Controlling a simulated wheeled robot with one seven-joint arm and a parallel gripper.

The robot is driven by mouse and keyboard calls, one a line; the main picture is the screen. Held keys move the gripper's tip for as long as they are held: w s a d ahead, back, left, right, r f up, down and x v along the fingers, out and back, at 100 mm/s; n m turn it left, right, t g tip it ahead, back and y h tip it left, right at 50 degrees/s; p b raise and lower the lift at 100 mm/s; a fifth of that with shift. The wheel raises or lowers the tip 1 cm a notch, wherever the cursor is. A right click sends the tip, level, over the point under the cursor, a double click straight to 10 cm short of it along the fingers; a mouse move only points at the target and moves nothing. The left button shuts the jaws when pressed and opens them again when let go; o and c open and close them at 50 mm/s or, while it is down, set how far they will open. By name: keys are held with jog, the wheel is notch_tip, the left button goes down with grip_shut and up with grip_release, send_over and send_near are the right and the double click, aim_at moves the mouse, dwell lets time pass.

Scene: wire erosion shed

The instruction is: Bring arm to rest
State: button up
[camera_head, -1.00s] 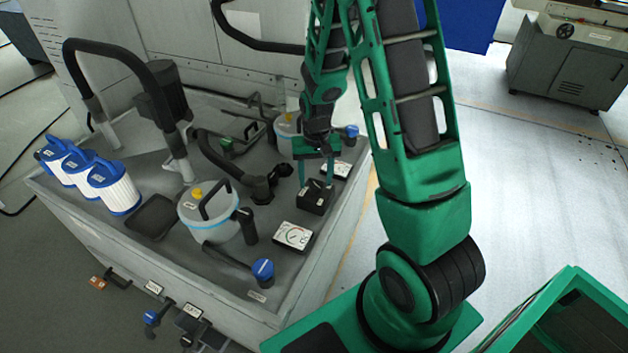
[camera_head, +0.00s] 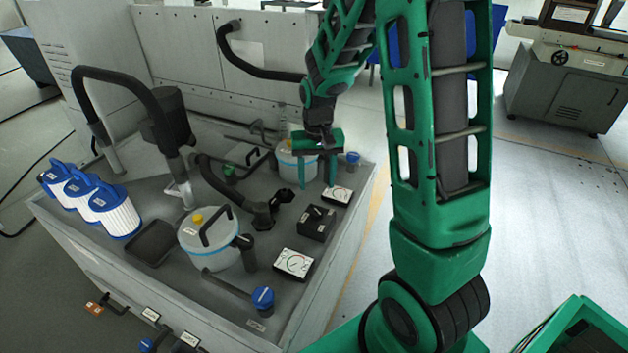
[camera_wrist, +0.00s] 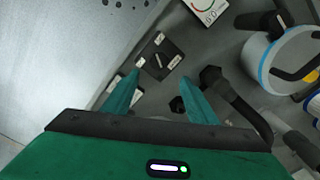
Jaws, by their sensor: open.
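My green arm reaches from the lower right over the bench-like grey tray. My gripper (camera_head: 318,172) is open and empty, its two fingers pointing down above the tray's right part. It also shows in the wrist view (camera_wrist: 160,98), with clear space between the fingers. A black box with a small knob and white labels (camera_head: 316,223) stands on the tray below and in front of the gripper; the wrist view shows it just past the fingertips (camera_wrist: 158,60). The fingers look apart from it.
A gauge (camera_head: 293,264) and another gauge (camera_head: 338,195) stand near the tray's right edge. White canisters (camera_head: 209,237) (camera_head: 296,164), black hoses and blue-white filters (camera_head: 115,211) crowd the tray (camera_head: 340,255). Clear floor (camera_head: 550,210) lies to the right.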

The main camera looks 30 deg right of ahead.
jog(key=s+d+r, duration=0.1)
jog(key=s+r, duration=0.3)
jog(key=s, duration=0.5)
jog(key=s+d+r+m, duration=0.1)
jog(key=s+r, duration=0.3)
jog(key=s, duration=0.5)
jog(key=s+d+r, duration=0.1)
jog(key=s+r, duration=0.3)
jog(key=s, duration=0.5)
jog(key=shift+s+d+r+m, duration=0.15)
jog(key=shift+d+r+m, duration=0.1)
jog(key=shift+d+m, duration=0.1)
jog(key=shift+w+f, duration=0.25)
jog(key=shift+w, duration=0.4)
